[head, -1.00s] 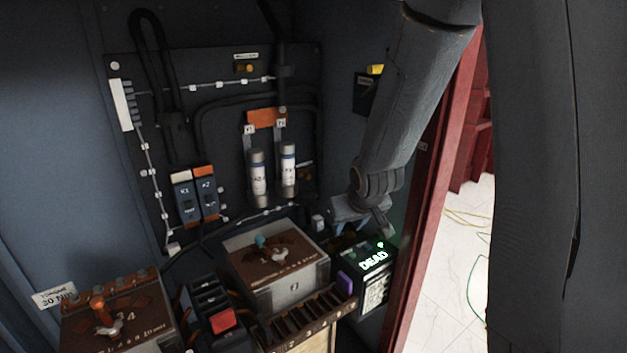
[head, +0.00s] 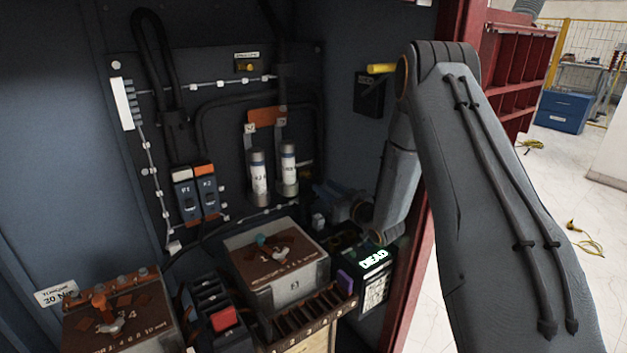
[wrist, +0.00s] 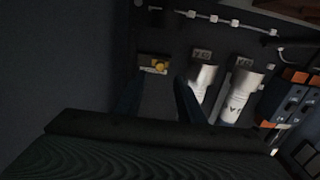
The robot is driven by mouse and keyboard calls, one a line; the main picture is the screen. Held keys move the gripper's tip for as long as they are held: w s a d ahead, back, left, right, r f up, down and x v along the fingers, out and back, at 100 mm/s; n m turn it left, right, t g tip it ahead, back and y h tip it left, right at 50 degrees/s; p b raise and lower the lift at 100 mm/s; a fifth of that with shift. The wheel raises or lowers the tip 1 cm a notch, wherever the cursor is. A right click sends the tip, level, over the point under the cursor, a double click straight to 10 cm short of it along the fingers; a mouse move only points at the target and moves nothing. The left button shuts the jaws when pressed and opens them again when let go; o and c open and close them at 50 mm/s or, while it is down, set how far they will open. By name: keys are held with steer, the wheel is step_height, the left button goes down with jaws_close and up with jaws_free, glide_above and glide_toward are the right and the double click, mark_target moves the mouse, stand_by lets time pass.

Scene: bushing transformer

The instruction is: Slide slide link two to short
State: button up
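A small brass-yellow fitting (wrist: 156,66) with a pale plate sits on the dark back panel in the wrist view; I cannot read its label or confirm that it is slide link two. A similar brass fitting (head: 249,67) sits high on the panel in the head view. My gripper (head: 320,192) is low at the panel's right side, right of the two silver cylinders (head: 288,165). In the wrist view my gripper's two dark fingers (wrist: 157,92) are apart, with nothing seen between them. The fitting appears just beyond them; contact is not visible.
Two blue switch units (head: 208,196) stand left of the cylinders. Below are a brown-topped box (head: 275,262), a slotted rack (head: 305,318) and a lit DEAD display (head: 372,262). A yellow-handled dark box (head: 369,95) is on the right wall. The red door frame (head: 412,300) borders my arm.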

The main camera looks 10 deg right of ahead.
mark_target(310, 176)
steer(key=p+x, duration=0.2)
steer(key=x, duration=0.5)
steer(key=shift+w+a, duration=0.15)
steer(key=shift+w, duration=0.1)
steer(key=shift+c, duration=0.3)
jaws_close()
